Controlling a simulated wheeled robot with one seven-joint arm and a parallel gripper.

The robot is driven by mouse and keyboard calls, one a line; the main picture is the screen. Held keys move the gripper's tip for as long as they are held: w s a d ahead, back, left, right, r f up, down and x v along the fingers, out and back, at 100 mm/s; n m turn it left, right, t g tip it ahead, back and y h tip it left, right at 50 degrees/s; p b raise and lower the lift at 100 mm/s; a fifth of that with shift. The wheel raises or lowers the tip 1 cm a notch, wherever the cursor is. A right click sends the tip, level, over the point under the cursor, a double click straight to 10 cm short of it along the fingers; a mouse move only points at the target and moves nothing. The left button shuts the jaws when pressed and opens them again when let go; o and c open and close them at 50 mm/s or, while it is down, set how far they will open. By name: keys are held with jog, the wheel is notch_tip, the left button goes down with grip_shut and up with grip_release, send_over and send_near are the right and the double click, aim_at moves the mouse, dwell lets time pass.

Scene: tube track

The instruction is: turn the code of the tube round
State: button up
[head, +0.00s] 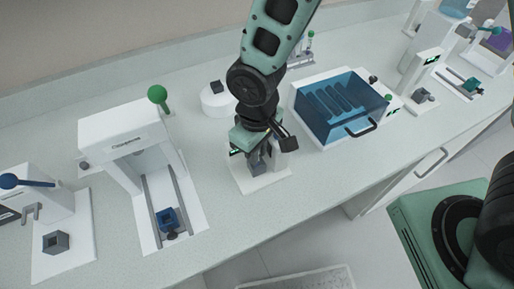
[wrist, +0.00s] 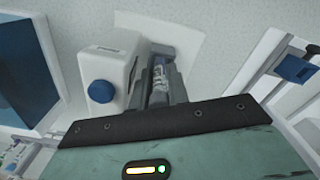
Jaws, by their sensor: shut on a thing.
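My gripper (head: 262,150) points down over a small station with a white base plate (head: 262,183) in the middle of the bench. In the wrist view my gripper's fingers (wrist: 163,88) are closed together beside the station's white housing (wrist: 122,60), which has a blue knob (wrist: 100,92). Between the fingers a narrow, pale, patterned strip shows; it seems to be the tube (wrist: 158,72). Most of the tube is hidden by the fingers, and I cannot make out a code on it. In the head view my gripper and arm hide the tube.
A white frame station with a green knob (head: 157,94) and a blue holder (head: 167,219) stands to the left. A box with a blue clear lid (head: 338,105) stands close on the right. A round white stand (head: 217,99) is behind. The bench front is clear.

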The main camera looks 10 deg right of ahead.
jog(key=o, duration=0.8)
jog(key=shift+w+d, duration=0.15)
jog(key=r, duration=0.5)
jog(key=r+b, duration=0.1)
jog(key=r, duration=1.1)
jog(key=shift+s+a+r+b, duration=0.2)
jog(key=shift+a+b, duration=0.05)
jog(key=shift+b, duration=0.05)
